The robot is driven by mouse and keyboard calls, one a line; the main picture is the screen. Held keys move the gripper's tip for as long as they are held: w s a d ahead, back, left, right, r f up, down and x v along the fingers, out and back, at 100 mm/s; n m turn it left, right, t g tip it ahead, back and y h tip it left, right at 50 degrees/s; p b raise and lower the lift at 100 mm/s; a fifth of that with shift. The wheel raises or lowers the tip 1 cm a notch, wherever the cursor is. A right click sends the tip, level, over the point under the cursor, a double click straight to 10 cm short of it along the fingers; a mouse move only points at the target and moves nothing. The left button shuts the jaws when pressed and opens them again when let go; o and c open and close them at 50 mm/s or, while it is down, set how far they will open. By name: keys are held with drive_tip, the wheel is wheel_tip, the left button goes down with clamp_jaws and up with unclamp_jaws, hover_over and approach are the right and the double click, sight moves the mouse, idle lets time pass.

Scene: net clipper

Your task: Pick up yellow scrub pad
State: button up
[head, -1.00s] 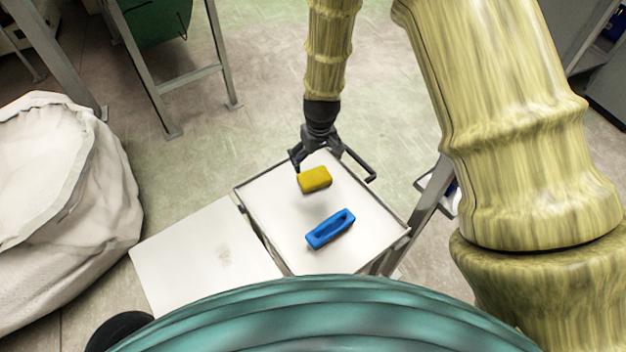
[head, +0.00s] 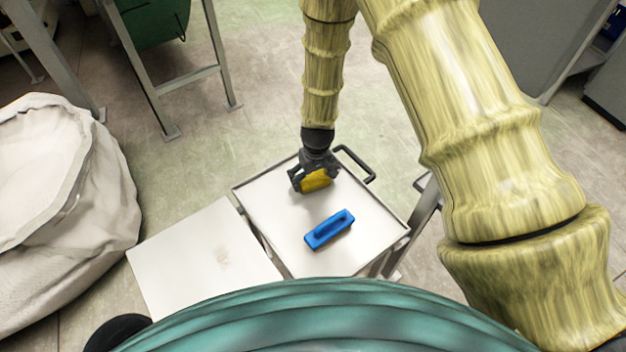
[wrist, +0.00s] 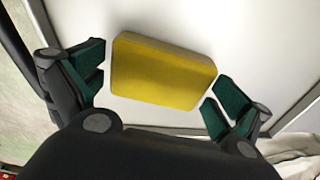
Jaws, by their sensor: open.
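The yellow scrub pad (head: 316,181) lies on the white cart top (head: 270,199) near its far side. In the wrist view the pad (wrist: 163,72) is a rounded yellow block between my open fingers. My gripper (head: 314,186) is over the pad, with its fingers on either side of it. In the wrist view my gripper (wrist: 158,92) shows green finger pads, with a small gap to the pad at each side. The head view hides part of the pad behind the gripper.
A blue handled block (head: 329,231) lies on the same cart top, nearer to me. A white side panel (head: 195,255) adjoins the cart at left. The cart's dark handle (head: 357,160) is at the far right corner. A large white sack (head: 60,215) stands on the floor at left.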

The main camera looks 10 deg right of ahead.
sight(313, 176)
drive_tip(key=c, duration=0.7)
drive_tip(key=shift+r, duration=0.15)
wheel_tip(313, 176, up, 10)
drive_tip(key=shift+f+p, duration=0.1)
drive_tip(key=shift+p, duration=0.25)
